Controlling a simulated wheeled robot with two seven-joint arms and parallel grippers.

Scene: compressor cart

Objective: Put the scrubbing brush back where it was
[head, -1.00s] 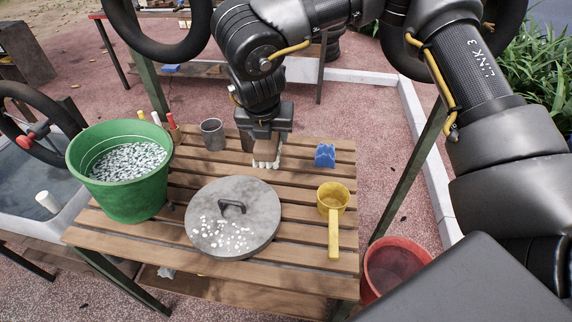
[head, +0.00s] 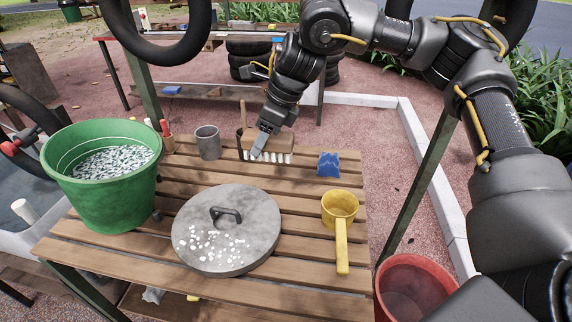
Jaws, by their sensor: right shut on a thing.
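The scrubbing brush (head: 281,144) has a brown wooden back and a row of white bristles pointing down. It is at the far edge of the slatted wooden table (head: 215,285), right of the grey metal cup. My right gripper (head: 262,147) reaches down from behind the table and is shut on the brush, with one finger showing in front of the wood. The bristles are at or just above the slats; I cannot tell whether they touch. My left gripper is not in view.
A green bucket (head: 130,205) of pale chips stands left. The grey cup (head: 208,142) is left of the brush, a blue sponge (head: 328,164) right. A round grey lid (head: 210,262) and yellow dipper (head: 340,205) are nearer. A red bucket (head: 378,295) is beside the table.

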